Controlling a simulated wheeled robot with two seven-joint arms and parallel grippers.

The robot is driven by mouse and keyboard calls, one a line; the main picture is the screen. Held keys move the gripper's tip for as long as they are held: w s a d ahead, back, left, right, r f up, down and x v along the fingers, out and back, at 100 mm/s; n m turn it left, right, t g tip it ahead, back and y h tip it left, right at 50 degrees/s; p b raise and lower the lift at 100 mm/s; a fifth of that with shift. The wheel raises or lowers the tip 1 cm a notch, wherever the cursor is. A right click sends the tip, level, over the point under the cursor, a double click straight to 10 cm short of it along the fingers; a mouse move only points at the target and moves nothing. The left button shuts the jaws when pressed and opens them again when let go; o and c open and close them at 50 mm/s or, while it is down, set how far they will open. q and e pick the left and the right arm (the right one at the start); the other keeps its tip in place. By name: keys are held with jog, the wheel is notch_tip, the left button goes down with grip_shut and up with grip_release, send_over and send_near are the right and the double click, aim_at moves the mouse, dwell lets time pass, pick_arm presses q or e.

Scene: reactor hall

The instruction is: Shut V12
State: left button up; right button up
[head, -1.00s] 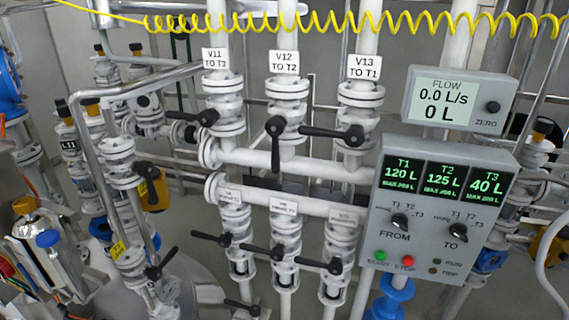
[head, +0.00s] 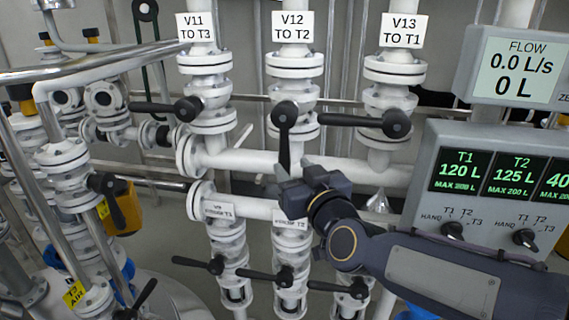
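The V12 label (head: 292,27) is on the middle upright pipe, above its valve. The black V12 handle (head: 284,138) hangs straight down from its round hub, in line with the pipe. My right arm comes in from the lower right. My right gripper (head: 285,188) is at the lower end of the V12 handle, over the horizontal white pipe. It overlaps the handle's tip in the picture; I cannot tell whether they touch, and its finger opening is hidden. My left gripper is not in view.
The V11 handle (head: 165,108) and V13 handle (head: 350,120) lie level, pointing left, on either side of V12. Lower valve handles (head: 272,277) sit under the gripper. The flow display (head: 516,68) reads 0.0 L/s above the tank control panel (head: 425,205) at right.

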aim_at(287, 161)
jog(key=x, duration=0.5)
jog(key=shift+w, duration=0.15)
grip_shut()
